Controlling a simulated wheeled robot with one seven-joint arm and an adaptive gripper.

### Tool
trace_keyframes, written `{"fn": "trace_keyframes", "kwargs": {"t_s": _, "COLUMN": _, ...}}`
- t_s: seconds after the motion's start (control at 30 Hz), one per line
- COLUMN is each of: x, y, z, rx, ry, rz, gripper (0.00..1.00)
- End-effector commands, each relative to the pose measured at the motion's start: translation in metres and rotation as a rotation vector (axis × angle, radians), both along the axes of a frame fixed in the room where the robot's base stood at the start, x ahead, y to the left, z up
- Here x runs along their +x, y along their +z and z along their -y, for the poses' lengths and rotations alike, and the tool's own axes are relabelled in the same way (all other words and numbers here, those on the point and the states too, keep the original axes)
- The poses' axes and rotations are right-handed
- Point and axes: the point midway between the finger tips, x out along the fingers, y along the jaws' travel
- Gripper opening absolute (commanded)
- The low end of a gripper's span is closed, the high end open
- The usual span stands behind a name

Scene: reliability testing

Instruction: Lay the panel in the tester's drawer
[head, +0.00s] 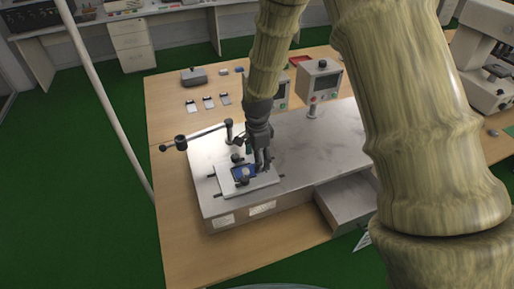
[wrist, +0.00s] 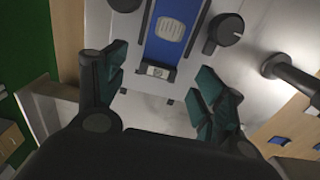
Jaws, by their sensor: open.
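The blue panel (head: 243,171) lies on the pale fixture plate on top of the tester (head: 310,150). My gripper (head: 263,168) is pointed down at the panel's right side. In the wrist view my gripper (wrist: 160,77) is open, its green-padded fingers apart on both sides of the panel's near end, with no clear contact.
A control box (head: 319,80) stands at the back, with another partly hidden behind my arm. Several small parts (head: 208,102) lie on the wooden table (head: 170,100). A microscope-like machine (head: 490,50) is at right.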

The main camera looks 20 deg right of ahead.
Motion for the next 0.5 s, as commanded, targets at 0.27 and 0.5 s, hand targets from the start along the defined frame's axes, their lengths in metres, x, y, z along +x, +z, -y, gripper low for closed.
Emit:
{"fn": "trace_keyframes", "kwargs": {"t_s": 0.27, "x": 0.000, "y": -0.023, "z": 0.000, "rx": 0.000, "ry": 0.000, "rz": -0.002, "gripper": 0.70}}
{"fn": "trace_keyframes", "kwargs": {"t_s": 0.5, "x": 0.000, "y": -0.029, "z": 0.001, "rx": 0.000, "ry": -0.001, "rz": 0.001, "gripper": 0.70}}
